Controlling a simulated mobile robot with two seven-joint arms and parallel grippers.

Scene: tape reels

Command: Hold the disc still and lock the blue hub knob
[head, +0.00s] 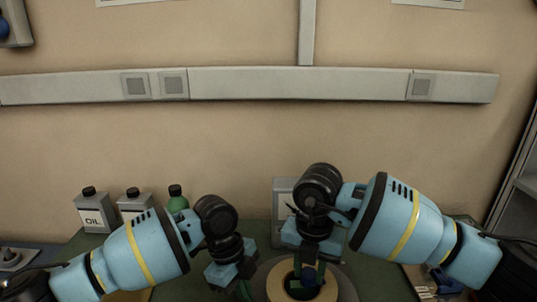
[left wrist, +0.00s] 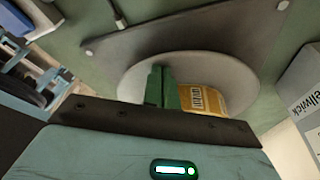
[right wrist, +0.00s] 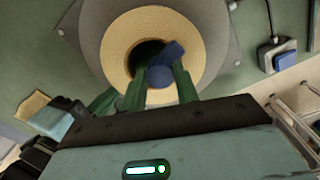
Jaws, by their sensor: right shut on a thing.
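The disc, a grey round flange (right wrist: 92,22) with a cream ring of tape (right wrist: 118,50) around a dark centre, lies on the bench; it shows at the bottom of the head view (head: 345,284). The blue hub knob (right wrist: 162,62) is at its centre, with a bar that points up and right in the right wrist view. My right gripper (right wrist: 160,75) is shut on the knob. My left gripper (left wrist: 164,80) has its green fingers close together over the disc, beside a yellow labelled part (left wrist: 202,100). Whether they touch the disc is unclear.
An oil can (head: 93,213), a second can (head: 133,205) and a green bottle (head: 177,198) stand at the back left. A box with a blue button (right wrist: 284,58) and cable is beside the disc. Both arms are close together over the disc.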

